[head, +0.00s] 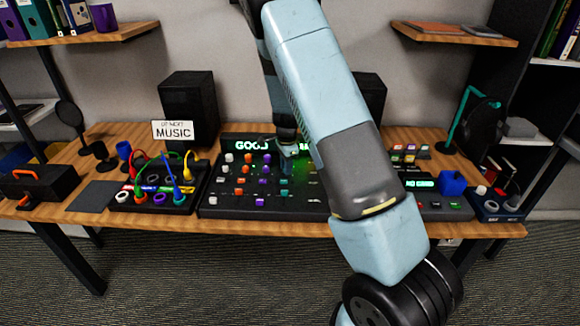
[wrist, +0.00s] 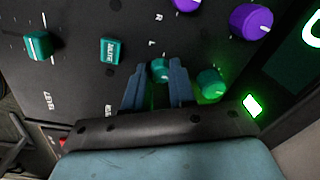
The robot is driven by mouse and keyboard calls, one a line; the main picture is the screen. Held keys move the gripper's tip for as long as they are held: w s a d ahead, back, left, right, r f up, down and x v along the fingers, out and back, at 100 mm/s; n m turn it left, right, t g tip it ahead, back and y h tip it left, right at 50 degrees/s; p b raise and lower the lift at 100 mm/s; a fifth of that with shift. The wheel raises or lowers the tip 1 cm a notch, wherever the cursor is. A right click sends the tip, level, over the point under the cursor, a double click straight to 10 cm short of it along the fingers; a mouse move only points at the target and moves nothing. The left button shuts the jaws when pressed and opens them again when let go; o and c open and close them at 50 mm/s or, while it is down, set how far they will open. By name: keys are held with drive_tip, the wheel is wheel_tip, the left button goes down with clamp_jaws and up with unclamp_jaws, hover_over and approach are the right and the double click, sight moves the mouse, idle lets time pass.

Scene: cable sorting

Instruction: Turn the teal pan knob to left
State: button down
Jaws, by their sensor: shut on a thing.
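The mixer panel (head: 225,200) is black, with several rows of coloured knobs, and stands in the middle of the desk. My gripper (head: 288,150) reaches down to its upper right part. In the wrist view, the two dark blue fingers of my gripper (wrist: 157,80) are closed around a small teal knob (wrist: 160,70). The white letters L and R are printed on the panel just above it in that view. In the head view my gripper hides this knob.
Purple knobs (wrist: 251,20) and a teal MUTE button (wrist: 112,50) are nearby. A cable patch box (head: 150,200) stands left of the panel.

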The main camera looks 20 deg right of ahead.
drive_tip(key=shift+s+f, duration=0.25)
drive_tip(key=shift+s, duration=0.1)
drive_tip(key=n, duration=0.4)
drive_tip(key=shift+n, duration=0.4)
drive_tip(key=n, duration=0.4)
drive_tip(key=shift+d+n, duration=0.1)
drive_tip(key=shift+n, duration=0.2)
drive_tip(key=n, duration=0.5)
drive_tip(key=shift+w+d+g, duration=0.1)
drive_tip(key=shift+g, duration=0.2)
drive_tip(key=shift+r+n, duration=0.15)
drive_tip(key=shift+n, duration=1.45)
drive_tip(key=shift+w+y, duration=0.15)
drive_tip(key=shift+y, duration=0.15)
drive_tip(key=c, duration=0.9)
unclamp_jaws()
drive_tip(key=shift+c, duration=0.2)
